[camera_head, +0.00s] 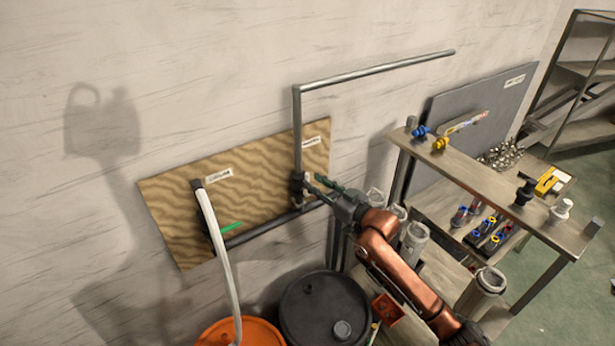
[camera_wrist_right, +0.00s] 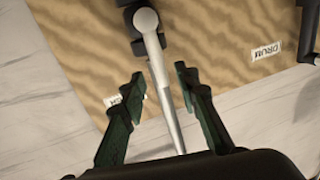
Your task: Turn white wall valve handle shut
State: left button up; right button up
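The white valve handle (camera_wrist_right: 162,85) is a long lever on a dark valve body with a round pale hub (camera_wrist_right: 146,19). In the right wrist view it runs from the hub down between the two fingers of my right gripper (camera_wrist_right: 160,78). The fingers are open, with a visible gap on each side of the lever. In the head view my right gripper (camera_head: 317,186) is at the dark valve (camera_head: 297,185) on the upright pipe, and hides the white handle there. My left gripper is not in view.
A wood board (camera_head: 263,165) on the wall bears labels and a second valve with a green handle (camera_head: 231,227) and white hose (camera_head: 220,250). Below stand a black drum (camera_head: 315,300) and an orange drum (camera_head: 250,332). A workbench (camera_head: 480,190) with fittings is right of my arm.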

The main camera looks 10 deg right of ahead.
aim_at(307, 178)
jog(key=shift+p+x, duration=0.35)
jog(key=shift+x, duration=1.55)
jog(key=shift+c, duration=0.4)
grip_shut()
